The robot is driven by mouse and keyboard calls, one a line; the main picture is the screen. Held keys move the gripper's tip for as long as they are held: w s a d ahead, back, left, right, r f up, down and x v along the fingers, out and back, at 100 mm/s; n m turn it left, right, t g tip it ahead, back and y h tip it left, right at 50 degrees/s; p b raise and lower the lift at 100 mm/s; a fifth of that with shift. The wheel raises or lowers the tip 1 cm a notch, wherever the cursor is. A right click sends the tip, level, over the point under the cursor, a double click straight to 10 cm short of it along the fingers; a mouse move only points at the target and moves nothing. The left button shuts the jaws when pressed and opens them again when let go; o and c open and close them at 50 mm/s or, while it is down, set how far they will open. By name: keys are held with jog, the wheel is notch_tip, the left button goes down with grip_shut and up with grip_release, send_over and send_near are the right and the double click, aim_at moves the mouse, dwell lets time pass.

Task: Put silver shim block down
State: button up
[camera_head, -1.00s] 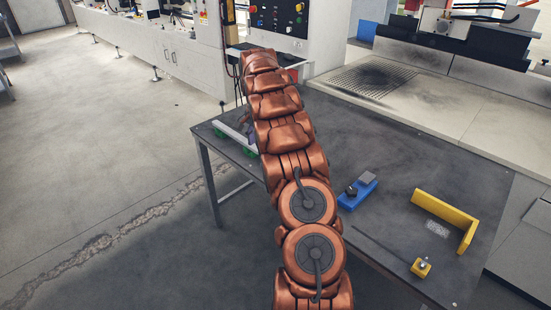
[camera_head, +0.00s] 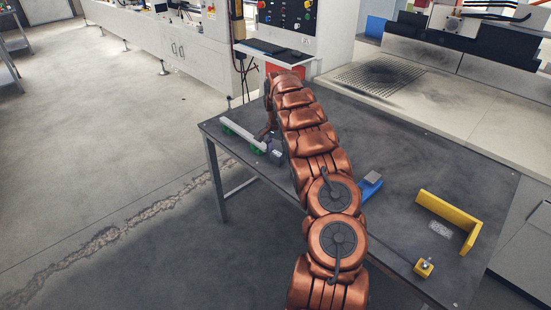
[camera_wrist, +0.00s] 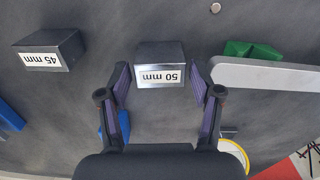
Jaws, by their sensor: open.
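A grey shim block (camera_wrist: 160,55) with a white "50 mm" label sits on the dark table between my gripper's fingertips in the wrist view. My gripper (camera_wrist: 160,78) is open, with a gap on each side of the block. A second grey block (camera_wrist: 50,50), labelled "45 mm", stands apart to the left. In the head view my arm hides most of the gripper. A small dark grey block (camera_head: 278,157) shows beside the arm's end; I cannot read its label there.
A silver bar (camera_wrist: 265,74) on green supports (camera_wrist: 250,50) lies right of the gripper. In the head view, a blue holder (camera_head: 369,189), yellow angle piece (camera_head: 450,215) and small yellow block (camera_head: 424,267) stand on the table (camera_head: 400,235). Bare tabletop lies between them.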

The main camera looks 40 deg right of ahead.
jog(key=shift+f, duration=0.8)
grip_shut()
